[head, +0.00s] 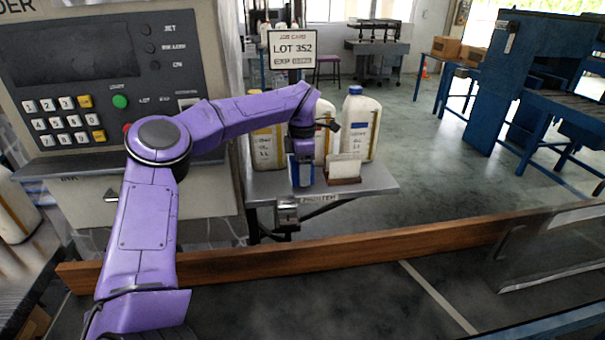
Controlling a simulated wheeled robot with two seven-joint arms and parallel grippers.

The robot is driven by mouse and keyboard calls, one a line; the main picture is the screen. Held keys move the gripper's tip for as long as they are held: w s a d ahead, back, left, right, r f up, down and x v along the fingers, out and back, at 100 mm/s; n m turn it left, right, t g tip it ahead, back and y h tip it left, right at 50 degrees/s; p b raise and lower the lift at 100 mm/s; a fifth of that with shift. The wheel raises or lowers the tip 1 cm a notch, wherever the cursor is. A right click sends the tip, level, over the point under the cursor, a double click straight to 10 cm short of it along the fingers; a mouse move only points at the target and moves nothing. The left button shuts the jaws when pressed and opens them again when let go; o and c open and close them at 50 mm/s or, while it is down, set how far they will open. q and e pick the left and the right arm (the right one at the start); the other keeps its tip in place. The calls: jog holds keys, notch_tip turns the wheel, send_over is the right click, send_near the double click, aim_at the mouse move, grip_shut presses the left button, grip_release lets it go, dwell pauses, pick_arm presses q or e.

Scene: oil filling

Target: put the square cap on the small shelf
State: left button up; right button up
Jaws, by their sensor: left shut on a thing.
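My left gripper (301,172) is low over the front of the small shelf (375,178), pointing down and closed. What it holds, which I take to be the square cap, is mostly hidden between the fingers, and its shape is not clear. I cannot tell whether it touches the shelf. Several jugs stand on the shelf behind the gripper: a yellowish jug (265,145), a jug with a red label (322,140) partly hidden by my wrist, and a white jug with a blue cap (360,125). My right gripper is not in view.
A small white card on a wooden base (344,170) stands just right of the gripper. A control panel (85,85) is at left, and a lot sign (291,49) rises behind the jugs. A wooden rail (400,240) runs across the front. Free shelf room shows at right.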

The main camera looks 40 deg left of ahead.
pick_arm(q)
jog(key=shift+f, duration=1)
jog(key=o, duration=1.1)
jog(key=shift+f, duration=0.1)
notch_tip(320, 180, up, 12)
jog(key=shift+r+p, duration=0.15)
jog(key=shift+p, duration=0.2)
